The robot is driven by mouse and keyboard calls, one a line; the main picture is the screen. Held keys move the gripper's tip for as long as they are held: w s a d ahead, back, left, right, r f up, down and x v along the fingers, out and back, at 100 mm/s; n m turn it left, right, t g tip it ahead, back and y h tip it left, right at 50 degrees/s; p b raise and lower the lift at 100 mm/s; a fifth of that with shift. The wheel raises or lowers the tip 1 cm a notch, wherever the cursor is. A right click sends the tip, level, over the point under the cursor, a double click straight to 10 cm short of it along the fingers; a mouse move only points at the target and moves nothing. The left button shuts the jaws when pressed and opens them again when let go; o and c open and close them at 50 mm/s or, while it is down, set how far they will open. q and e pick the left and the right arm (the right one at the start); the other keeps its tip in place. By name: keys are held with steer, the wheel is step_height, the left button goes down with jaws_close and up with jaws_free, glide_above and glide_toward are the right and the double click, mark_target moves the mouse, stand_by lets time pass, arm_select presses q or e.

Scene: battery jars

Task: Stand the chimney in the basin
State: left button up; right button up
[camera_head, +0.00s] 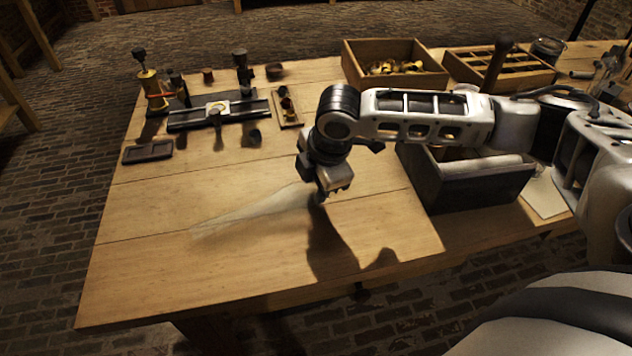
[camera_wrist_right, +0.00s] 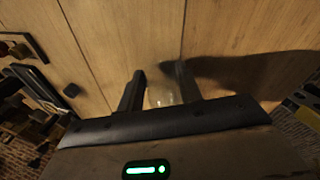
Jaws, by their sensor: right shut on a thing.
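My right gripper (camera_head: 322,196) points down, low over the middle of the bench. In the right wrist view its two dark fingers are closed on a small clear, glassy piece, which looks like the chimney (camera_wrist_right: 162,96). Most of the piece is hidden by the gripper. A pale, see-through tapering streak (camera_head: 245,213) lies left of the fingers in the head view; I cannot tell whether it is glass or light. I cannot tell for sure which thing is the basin; a small dark shallow tray (camera_head: 147,152) lies at the left. My left gripper is not in view.
A dark rail (camera_head: 220,113) and a brass fitting (camera_head: 152,90) stand at the back left. Two wooden boxes (camera_head: 395,66) (camera_head: 500,70) stand at the back right. The front left bench is clear.

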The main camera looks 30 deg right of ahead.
steer(key=shift+f, duration=0.1)
steer(key=o, duration=1)
